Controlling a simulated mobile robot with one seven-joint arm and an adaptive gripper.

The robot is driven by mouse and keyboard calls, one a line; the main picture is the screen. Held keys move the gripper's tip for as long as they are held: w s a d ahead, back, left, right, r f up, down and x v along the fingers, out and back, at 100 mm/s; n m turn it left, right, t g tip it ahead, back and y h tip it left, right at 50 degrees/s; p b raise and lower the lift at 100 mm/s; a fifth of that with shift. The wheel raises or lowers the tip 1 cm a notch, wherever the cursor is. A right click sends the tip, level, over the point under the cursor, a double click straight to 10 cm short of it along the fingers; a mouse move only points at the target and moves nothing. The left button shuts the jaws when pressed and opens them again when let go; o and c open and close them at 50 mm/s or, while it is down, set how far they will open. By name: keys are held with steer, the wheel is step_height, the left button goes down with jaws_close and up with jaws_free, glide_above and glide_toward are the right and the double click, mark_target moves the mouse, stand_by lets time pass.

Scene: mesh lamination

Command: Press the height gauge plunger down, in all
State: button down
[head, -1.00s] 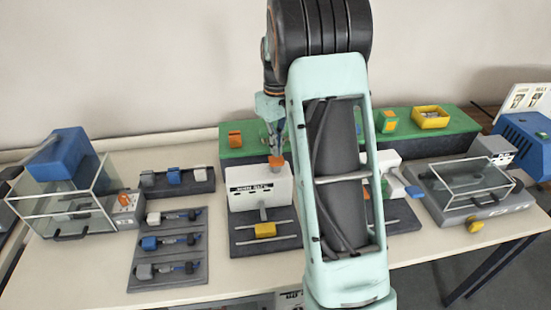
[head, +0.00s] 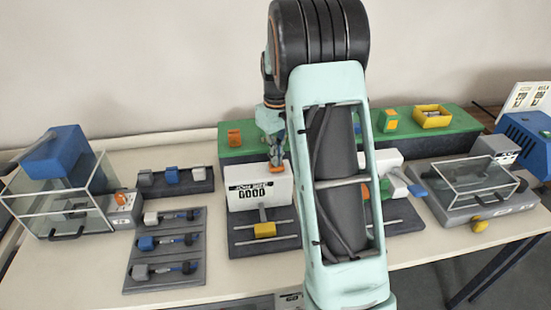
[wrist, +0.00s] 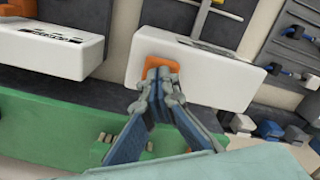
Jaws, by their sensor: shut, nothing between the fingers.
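A white box gauge (head: 262,200) with a display stands on a dark grey base at the middle of the table. Its display reads "GOOD" in the lower line. An orange plunger (head: 276,168) sits on top of the box. In the wrist view the orange plunger (wrist: 161,64) shows on the white box (wrist: 190,75). My gripper (head: 275,160) is shut and empty, pointing down with its fingertips at the plunger. The wrist view shows the closed fingertips (wrist: 160,82) over the plunger, apparently touching it; they hide part of it.
A second white box (head: 388,158) stands just right, partly behind my arm. A green shelf (head: 460,128) runs behind, with a yellow bin (head: 431,117). A yellow block (head: 265,230) is on a slide in front. Glass-walled stations stand at both sides.

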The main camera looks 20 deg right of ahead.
step_height(320, 180, up, 8)
steer(key=p, duration=0.6)
stand_by(0.4)
stand_by(0.6)
